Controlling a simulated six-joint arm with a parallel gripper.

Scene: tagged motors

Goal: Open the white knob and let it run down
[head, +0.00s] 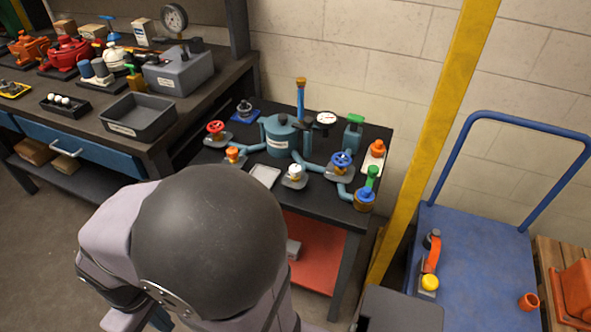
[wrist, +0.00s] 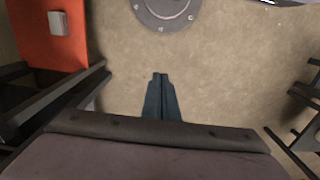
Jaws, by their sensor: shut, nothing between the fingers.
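The white knob (head: 295,171) sits on a small grey base near the front of the black bench top in the head view, just right of a pale flat tray. A teal tank (head: 281,137) with a label stands behind it, with teal pipes running from it. My gripper (wrist: 160,77) shows in the wrist view, its two dark fingers together and empty, pointing over the beige floor. The white knob is not in the wrist view. In the head view my arm fills the lower left and hides my gripper.
Around the tank stand a red valve wheel (head: 215,128), an orange knob (head: 233,153), a blue valve wheel (head: 342,160) and a blue-topped fitting (head: 365,197). A yellow post (head: 428,130) rises right of the bench, beside a blue cart (head: 480,250). An orange-red lower shelf (head: 312,255) lies under the bench.

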